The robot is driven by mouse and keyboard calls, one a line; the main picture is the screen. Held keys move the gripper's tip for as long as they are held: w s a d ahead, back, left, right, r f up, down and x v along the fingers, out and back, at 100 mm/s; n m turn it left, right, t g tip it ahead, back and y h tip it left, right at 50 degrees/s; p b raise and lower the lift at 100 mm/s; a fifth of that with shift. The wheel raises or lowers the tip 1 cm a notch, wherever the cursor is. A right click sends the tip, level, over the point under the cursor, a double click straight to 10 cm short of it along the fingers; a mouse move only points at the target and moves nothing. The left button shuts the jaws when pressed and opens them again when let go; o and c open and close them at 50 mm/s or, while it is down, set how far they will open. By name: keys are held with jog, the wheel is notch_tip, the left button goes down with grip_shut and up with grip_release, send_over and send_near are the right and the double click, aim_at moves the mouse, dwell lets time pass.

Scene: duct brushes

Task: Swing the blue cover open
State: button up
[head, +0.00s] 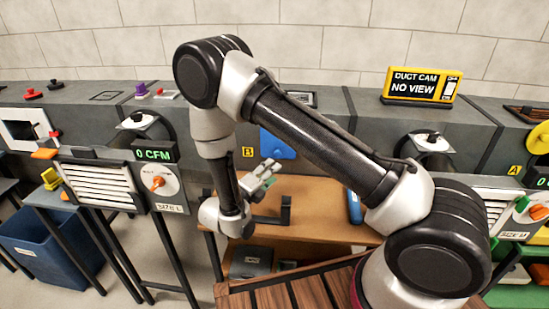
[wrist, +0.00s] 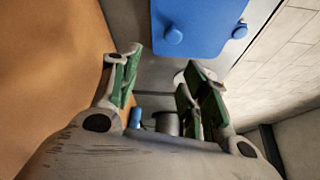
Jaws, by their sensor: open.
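The blue cover (head: 278,144) sits on the grey duct's front, right of a small yellow B label. My arm partly hides it in the head view. In the wrist view the blue cover (wrist: 200,22) is a flat plate with rounded knobs along its near edge, at the top of the picture. It appears closed against the grey duct. My gripper (head: 267,172) is in front of and slightly below it. In the wrist view my gripper (wrist: 163,68) has its green-padded fingers spread apart, with nothing between them. The fingers look apart from the cover.
A wooden table (head: 320,220) lies below, with a dark bracket (head: 286,210) and a blue object (head: 355,207) on it. A duct cam display (head: 420,86) reading NO VIEW stands on the duct. A vent unit (head: 100,181) is at left, above a blue bin (head: 50,242).

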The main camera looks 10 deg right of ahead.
aim_at(277, 155)
jog(key=w+d+n, duration=0.1)
jog(key=w, duration=0.1)
jog(key=w+d+r+n+t, duration=0.1)
jog(key=w, duration=0.1)
jog(key=w+d+n, duration=0.1)
jog(key=w, duration=0.1)
jog(key=shift+w+d+r+n+t+y, duration=0.2)
jog(key=shift+w+d+n+t+y, duration=0.1)
jog(key=shift+w+n+y, duration=0.1)
grip_shut()
